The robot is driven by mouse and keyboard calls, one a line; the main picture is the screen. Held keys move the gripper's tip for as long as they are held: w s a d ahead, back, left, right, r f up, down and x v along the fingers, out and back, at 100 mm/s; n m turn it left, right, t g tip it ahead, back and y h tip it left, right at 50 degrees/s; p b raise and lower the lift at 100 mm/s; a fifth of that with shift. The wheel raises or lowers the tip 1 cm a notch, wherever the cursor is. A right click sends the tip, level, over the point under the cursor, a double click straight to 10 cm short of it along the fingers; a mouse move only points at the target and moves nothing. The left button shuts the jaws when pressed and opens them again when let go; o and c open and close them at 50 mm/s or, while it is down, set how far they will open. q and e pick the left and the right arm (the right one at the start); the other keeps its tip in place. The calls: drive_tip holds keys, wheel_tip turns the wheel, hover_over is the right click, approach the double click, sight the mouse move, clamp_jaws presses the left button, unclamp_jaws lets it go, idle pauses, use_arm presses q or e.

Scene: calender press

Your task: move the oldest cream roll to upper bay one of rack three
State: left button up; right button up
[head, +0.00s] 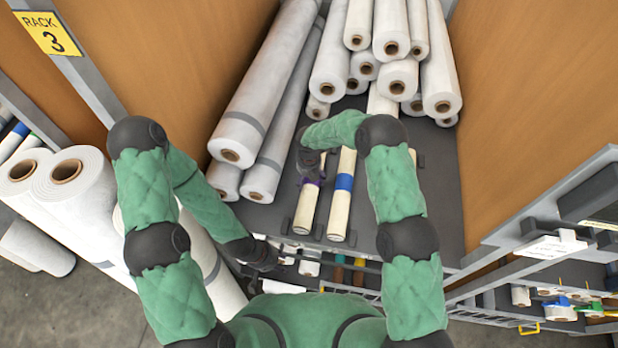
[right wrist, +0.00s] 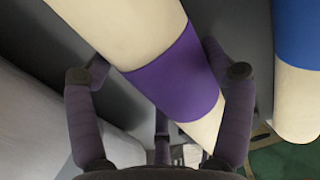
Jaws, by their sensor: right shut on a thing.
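A cream roll with a purple band (head: 306,210) lies on the dark shelf in the head view. It fills the middle of the right wrist view (right wrist: 175,75), with its purple band between the fingers. My right gripper (head: 311,168) reaches down over this roll and is shut on it around the band. A second cream roll with a blue band (head: 342,200) lies just to its right, apart from the gripper; it also shows in the right wrist view (right wrist: 296,60). My left gripper (head: 264,254) is low, near the shelf's front edge; its fingers are too dark to read.
A yellow rack 3 sign (head: 48,33) is on the upright at upper left. Long white rolls (head: 268,90) lie left of the cream rolls, with a stack of white rolls (head: 395,70) behind. The dark shelf (head: 435,190) is bare on the right.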

drive_tip(key=shift+f, duration=0.1)
drive_tip(key=o, duration=1.4)
drive_tip(key=shift+r, duration=0.25)
wheel_tip(320, 180, up, 12)
drive_tip(key=shift+f+b, duration=0.1)
drive_tip(key=shift+b, duration=0.55)
